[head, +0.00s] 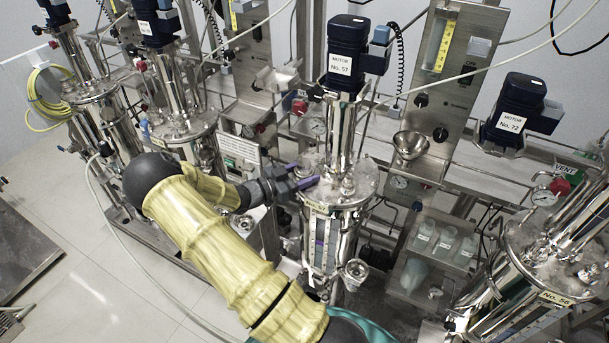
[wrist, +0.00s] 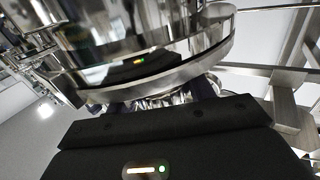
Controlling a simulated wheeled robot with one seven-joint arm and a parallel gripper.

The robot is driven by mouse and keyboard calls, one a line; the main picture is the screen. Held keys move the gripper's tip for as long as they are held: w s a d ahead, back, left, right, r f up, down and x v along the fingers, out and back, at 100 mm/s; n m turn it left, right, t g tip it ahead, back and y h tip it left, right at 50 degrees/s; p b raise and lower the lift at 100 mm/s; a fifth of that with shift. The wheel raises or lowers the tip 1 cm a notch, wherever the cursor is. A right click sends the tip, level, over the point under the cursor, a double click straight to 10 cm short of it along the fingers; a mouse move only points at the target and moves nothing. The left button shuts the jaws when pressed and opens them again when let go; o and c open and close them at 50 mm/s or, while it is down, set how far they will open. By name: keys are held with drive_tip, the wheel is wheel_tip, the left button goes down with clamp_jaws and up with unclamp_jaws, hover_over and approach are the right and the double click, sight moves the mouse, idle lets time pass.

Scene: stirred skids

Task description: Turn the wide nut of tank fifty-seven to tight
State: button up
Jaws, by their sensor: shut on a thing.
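Tank fifty-seven (head: 322,240) is a polished steel vessel in the middle of the head view, under a dark blue motor labelled No. 57 (head: 345,62). My gripper (head: 301,177) reaches in from the left at the tank's lid, with purple parts on its fingers. In the wrist view my gripper (wrist: 165,102) is shut on a ribbed, shiny metal piece under a round steel rim (wrist: 190,68). This piece looks like the wide nut (wrist: 172,99). It is mostly hidden by the fingers and the dark gripper body, and its tightness cannot be told.
Similar tanks stand at the left (head: 180,125) and lower right (head: 530,240). A tilted motor labelled No. 72 (head: 513,112) is at the right. A steel funnel (head: 411,147), gauges and hoses crowd behind. Open tiled floor (head: 90,270) lies at lower left.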

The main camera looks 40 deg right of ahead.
drive_tip(key=shift+m+g+y+b, duration=0.45)
drive_tip(key=shift+m+g, duration=0.45)
drive_tip(key=shift+g, duration=0.4)
drive_tip(key=o, duration=1)
drive_tip(key=b+v, duration=0.3)
drive_tip(key=v, duration=1.4)
drive_tip(key=shift+w+a+f, duration=0.1)
drive_tip(key=shift+a, duration=0.1)
